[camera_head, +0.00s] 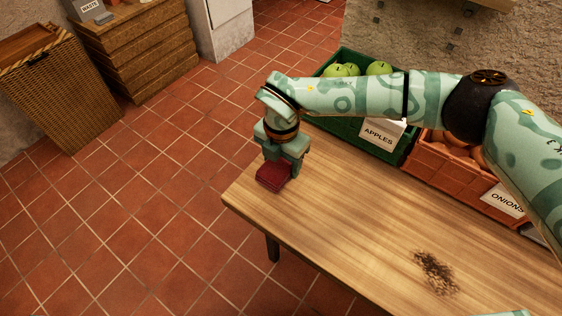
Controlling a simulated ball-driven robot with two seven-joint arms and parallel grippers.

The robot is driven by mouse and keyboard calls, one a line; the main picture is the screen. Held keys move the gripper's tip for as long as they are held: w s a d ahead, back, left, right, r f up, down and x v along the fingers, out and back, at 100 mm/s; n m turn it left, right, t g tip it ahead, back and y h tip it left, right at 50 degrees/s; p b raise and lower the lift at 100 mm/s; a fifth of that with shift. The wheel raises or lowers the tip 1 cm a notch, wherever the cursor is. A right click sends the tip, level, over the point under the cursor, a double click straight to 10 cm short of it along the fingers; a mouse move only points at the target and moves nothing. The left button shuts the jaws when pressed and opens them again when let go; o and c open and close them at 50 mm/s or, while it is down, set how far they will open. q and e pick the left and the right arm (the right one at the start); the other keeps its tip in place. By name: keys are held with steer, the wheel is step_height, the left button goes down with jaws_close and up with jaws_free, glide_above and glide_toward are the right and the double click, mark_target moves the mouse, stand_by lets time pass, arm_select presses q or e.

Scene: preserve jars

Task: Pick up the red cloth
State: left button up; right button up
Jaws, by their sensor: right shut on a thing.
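The red cloth (273,176) is a small dark red folded block at the far left corner of the wooden table (340,215). My right gripper (281,163) points down over it and is shut on it, with its fingers at the cloth's upper side. Whether the cloth touches the table or is slightly lifted I cannot tell. My right arm reaches in from the right, across the back of the table. My left gripper is not in view; only a sliver of pale green shows at the bottom right edge.
A dark patch of crumbs or grounds (436,273) lies on the table. Behind it stand a green crate of apples (344,126) and an orange crate of onions (440,176). A wicker basket (62,97) and wooden drawers (140,48) stand at the upper left. The tabletop's middle is clear.

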steer(key=s+d+r+p, duration=0.5)
steer(key=s+d+r, duration=0.3)
steer(key=d+r, duration=0.3)
steer(key=shift+d+r, duration=0.3)
steer(key=shift+r, duration=0.25)
steer(key=shift+w, duration=0.1)
